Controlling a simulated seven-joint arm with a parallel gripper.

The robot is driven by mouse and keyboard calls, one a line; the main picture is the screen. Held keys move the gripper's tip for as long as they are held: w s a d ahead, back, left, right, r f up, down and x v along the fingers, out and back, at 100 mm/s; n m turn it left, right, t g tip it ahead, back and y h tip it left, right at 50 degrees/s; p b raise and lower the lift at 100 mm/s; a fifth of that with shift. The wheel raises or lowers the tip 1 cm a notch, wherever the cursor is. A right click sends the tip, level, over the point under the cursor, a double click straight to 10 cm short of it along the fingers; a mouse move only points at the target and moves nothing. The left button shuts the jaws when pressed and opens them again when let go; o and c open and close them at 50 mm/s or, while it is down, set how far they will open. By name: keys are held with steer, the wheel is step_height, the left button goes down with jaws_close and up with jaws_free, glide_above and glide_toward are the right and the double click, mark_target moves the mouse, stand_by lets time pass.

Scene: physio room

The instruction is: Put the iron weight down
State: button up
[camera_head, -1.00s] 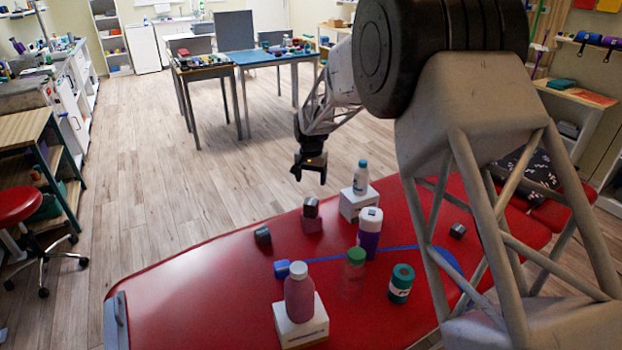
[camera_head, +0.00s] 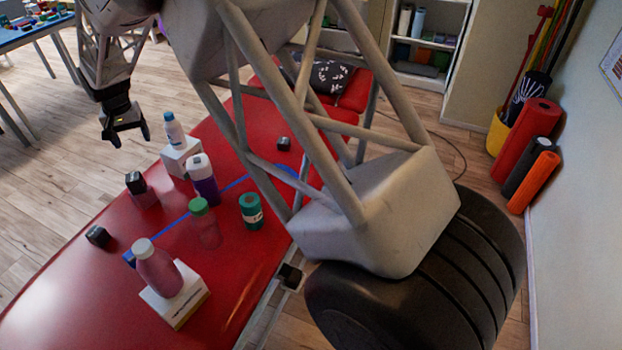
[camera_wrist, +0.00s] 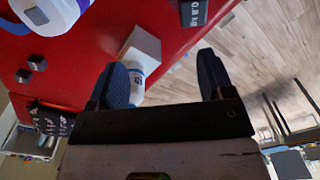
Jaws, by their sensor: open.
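Several small dark blocks that look like iron weights are on the red treatment table (camera_head: 60,290). One dark block (camera_head: 135,182) sits on a reddish block (camera_head: 147,198), another dark block (camera_head: 98,236) lies at the table's left edge, and a third (camera_head: 284,144) is farther back. In the wrist view a dark weight (camera_wrist: 194,12) marked 0.8 kg shows at the top edge; I cannot tell which one it is.
Bare floor (camera_head: 60,170) lies left.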

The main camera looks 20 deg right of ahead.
steer(key=s+d+r+t, duration=0.1)
steer(key=s+d+r, duration=0.7)
steer(key=s+d, duration=0.3)
steer(key=s+d+r, duration=0.8)
steer(key=s+d, duration=0.1)
steer(key=d, duration=0.4)
steer(key=s+d, duration=0.4)
steer(key=s, duration=0.5)
steer(key=s+d+f+t, duration=0.1)
steer(key=s+d, duration=0.4)
steer(key=s, duration=0.5)
steer(key=s+d+f, duration=0.1)
steer(key=s+d, duration=0.3)
steer(key=s, duration=0.5)
steer(key=shift+s+d, duration=0.2)
steer(key=shift+d, duration=0.2)
